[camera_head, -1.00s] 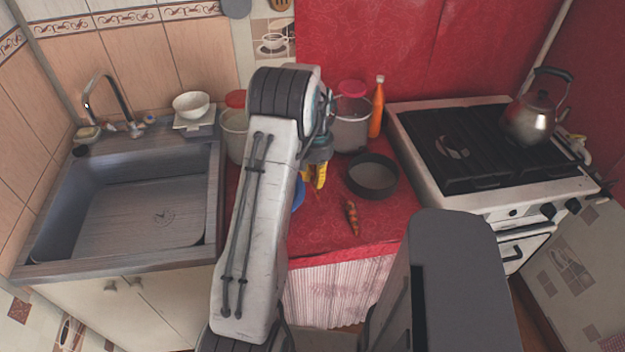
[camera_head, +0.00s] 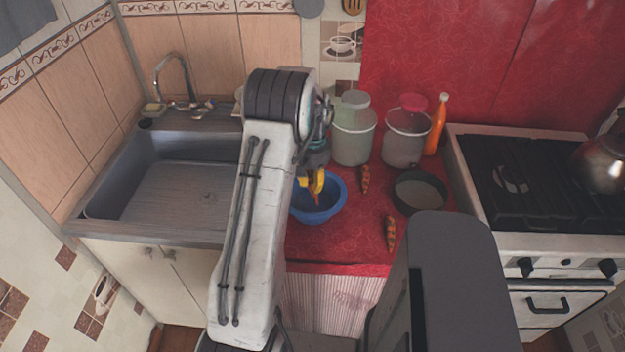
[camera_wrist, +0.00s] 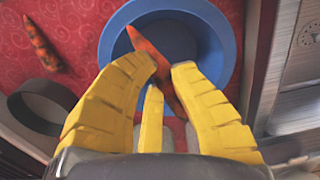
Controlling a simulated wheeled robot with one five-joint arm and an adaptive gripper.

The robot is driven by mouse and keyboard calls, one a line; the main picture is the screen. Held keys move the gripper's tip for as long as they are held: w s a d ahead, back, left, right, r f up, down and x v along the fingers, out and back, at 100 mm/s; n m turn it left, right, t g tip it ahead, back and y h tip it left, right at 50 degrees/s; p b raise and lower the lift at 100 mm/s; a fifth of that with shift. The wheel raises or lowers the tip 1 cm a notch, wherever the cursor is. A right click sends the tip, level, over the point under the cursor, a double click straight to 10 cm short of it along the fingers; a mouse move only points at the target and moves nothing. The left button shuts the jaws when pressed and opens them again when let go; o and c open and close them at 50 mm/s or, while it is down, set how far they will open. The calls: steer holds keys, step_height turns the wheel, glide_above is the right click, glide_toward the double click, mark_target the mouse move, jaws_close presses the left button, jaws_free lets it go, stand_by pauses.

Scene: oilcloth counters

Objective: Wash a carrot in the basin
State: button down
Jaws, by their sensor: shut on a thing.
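My gripper (camera_head: 316,183), with yellow fingers, is shut on an orange carrot (camera_wrist: 150,48). In the wrist view the fingertips (camera_wrist: 163,68) pinch the carrot, and its tip points up and left. The held carrot is above a blue bowl (camera_head: 334,207) on the red counter. The bowl's rim rings the carrot in the wrist view (camera_wrist: 228,40); I cannot tell how far above the bowl the carrot is. The grey sink basin (camera_head: 165,195) is to the left, and my arm hides its right side. Two other carrots lie on the counter, one upright in the picture (camera_head: 365,179) and one nearer (camera_head: 390,235).
A dark round pan (camera_head: 420,192) sits right of the bowl. Lidded jars (camera_head: 353,135) (camera_head: 405,138) and an orange bottle (camera_head: 437,125) stand behind. The stove (camera_head: 535,185) with a kettle (camera_head: 600,165) is at the right. The tap (camera_head: 174,80) rises behind the sink.

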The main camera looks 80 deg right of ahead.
steer(key=shift+f+b, duration=3)
steer(key=shift+f, duration=2)
steer(key=shift+a+f+b, duration=0.2)
steer(key=shift+f+b, duration=0.1)
steer(key=shift+f, duration=0.3)
steer(key=shift+d, duration=0.1)
steer(key=shift+r, duration=0.15)
